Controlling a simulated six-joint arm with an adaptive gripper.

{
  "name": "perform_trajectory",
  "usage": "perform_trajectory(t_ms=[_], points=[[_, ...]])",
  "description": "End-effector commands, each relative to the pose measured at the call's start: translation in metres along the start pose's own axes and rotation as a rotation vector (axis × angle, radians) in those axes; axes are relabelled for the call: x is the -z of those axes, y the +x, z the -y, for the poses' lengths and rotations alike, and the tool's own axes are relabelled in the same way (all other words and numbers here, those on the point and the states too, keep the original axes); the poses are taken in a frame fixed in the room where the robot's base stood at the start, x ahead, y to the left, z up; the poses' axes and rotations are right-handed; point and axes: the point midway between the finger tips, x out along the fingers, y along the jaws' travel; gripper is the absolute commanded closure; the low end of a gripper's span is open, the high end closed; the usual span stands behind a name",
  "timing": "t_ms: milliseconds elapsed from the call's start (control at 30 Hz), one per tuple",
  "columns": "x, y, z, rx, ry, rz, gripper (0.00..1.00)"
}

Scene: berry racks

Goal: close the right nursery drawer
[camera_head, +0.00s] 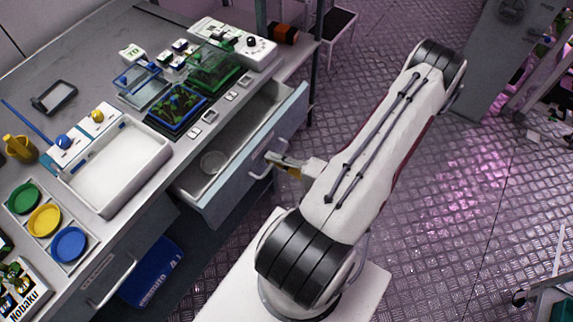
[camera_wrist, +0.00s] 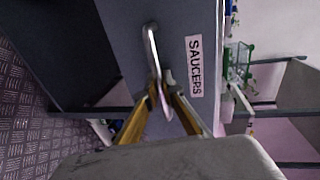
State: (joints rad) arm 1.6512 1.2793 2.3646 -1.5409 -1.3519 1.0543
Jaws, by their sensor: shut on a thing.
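The right drawer (camera_head: 228,200) is pulled out from the grey bench. In the wrist view the drawer front (camera_wrist: 178,25) carries a label reading "SAUCERS" (camera_wrist: 194,66). Its metal handle (camera_wrist: 151,42) runs across the front; the handle also shows in the head view (camera_head: 258,175). My gripper (camera_head: 279,161) is at the handle, outside the drawer. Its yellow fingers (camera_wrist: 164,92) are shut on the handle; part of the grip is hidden.
A white tray (camera_head: 112,205), several small planted trays and coloured saucers stand on the bench top (camera_head: 90,62). A second drawer handle (camera_head: 113,285) is at lower left, near a blue crate (camera_head: 152,272). The patterned floor right of my arm is mostly clear.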

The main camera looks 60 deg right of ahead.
Motion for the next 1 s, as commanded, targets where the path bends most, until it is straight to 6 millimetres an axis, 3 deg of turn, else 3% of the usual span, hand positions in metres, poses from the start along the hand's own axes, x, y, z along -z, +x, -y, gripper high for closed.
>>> perform_trajectory(t_ms=[700,1000], points=[[-0.001,0.09,0.019,0.0,-0.001,0.005,1.0],[0.0,0.114,0.024,0.0,-0.001,0.002,1.0]])
